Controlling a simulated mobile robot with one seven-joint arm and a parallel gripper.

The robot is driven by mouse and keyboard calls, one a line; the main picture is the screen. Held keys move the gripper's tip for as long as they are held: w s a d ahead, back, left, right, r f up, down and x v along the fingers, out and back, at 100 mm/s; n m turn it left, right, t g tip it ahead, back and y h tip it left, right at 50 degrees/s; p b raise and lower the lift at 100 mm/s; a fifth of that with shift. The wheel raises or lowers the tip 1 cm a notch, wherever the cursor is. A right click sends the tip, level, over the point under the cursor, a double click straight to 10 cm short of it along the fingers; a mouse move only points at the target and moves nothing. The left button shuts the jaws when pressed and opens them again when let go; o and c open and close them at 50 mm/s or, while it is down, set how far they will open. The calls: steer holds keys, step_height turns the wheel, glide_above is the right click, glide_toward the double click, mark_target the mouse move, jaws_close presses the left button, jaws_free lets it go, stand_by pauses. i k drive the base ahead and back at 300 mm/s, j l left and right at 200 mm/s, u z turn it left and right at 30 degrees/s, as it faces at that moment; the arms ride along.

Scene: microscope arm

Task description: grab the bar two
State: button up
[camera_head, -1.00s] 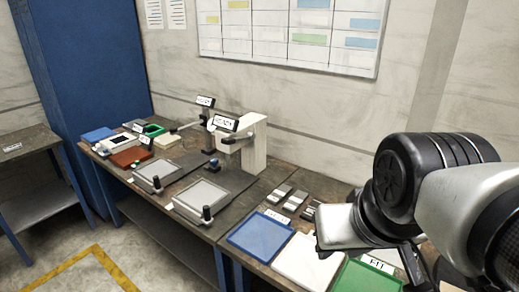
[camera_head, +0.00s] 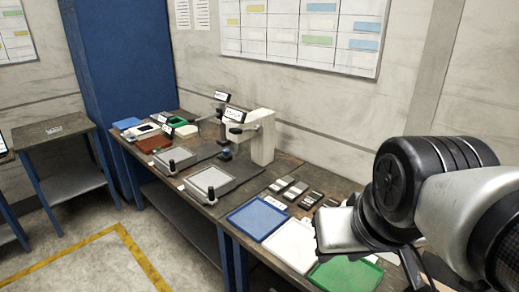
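Several small bars with grey and dark parts lie in a row on the right part of the bench: one at the left (camera_head: 280,184), one in the middle (camera_head: 294,191) and one at the right (camera_head: 311,200). Their markings are too small to read, so I cannot tell which is bar two. The right end of the row lies close to my arm in the picture. My gripper (camera_head: 342,231) is at the right, in front of the bench. Its fingertips do not show clearly, so its opening cannot be told.
A blue tray (camera_head: 257,218), a white tray (camera_head: 290,246) and a green tray (camera_head: 345,275) lie along the bench's front edge. Microscope stands, one with a pale column (camera_head: 262,138), are left of the bars. A side table (camera_head: 52,130) stands far left. Floor is clear at lower left.

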mark_target(278, 186)
steer(key=i+j+z, duration=0.35)
steer(key=j, duration=0.3)
steer(key=i+j+z, duration=0.15)
steer(key=j, duration=0.2)
